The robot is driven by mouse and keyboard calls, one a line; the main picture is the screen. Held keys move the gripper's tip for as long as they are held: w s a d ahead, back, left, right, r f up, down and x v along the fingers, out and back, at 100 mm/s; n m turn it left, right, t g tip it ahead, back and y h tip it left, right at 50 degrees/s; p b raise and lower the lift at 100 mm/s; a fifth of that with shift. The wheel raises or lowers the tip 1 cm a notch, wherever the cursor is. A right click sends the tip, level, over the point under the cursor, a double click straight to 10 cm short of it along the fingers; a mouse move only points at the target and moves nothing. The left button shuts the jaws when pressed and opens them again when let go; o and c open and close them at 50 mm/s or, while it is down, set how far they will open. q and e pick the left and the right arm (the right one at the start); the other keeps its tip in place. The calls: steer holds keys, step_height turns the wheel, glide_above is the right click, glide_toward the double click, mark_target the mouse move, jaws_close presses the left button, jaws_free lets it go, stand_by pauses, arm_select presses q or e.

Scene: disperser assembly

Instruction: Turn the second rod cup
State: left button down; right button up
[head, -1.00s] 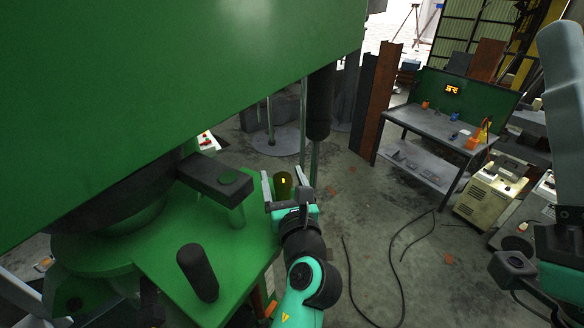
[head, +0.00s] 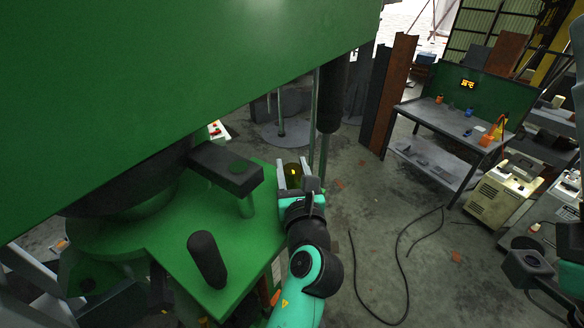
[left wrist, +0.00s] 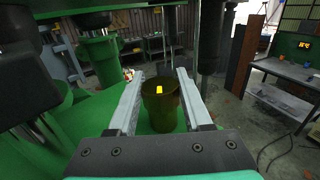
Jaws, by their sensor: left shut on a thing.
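The rod cup (head: 293,172) is a dark olive-brown round cup with a small yellow mark on its side. It stands upright at the far right corner of the green machine plate. In the left wrist view the cup (left wrist: 160,112) sits between the two grey fingers. My left gripper (head: 294,166) is shut on the cup, one finger on each side; it also shows in the left wrist view (left wrist: 161,78). The cup's side towards my wrist shows best; its far side is hidden.
A black upright handle (head: 207,260) and a dark block arm (head: 228,167) are on the green plate (head: 180,245). A large green housing (head: 180,60) hangs above. A dark vertical rod (head: 331,95) stands beyond the cup. A workbench (head: 450,123) stands at the right; open floor lies between.

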arm_select(q)
steer(key=m+h, duration=0.2)
steer(key=h, duration=0.1)
steer(key=shift+a+f, duration=0.1)
steer(key=shift+f, duration=0.05)
steer(key=shift+m+h, duration=0.4)
steer(key=shift+h, duration=0.3)
steer(key=shift+c, duration=1.6)
jaws_free()
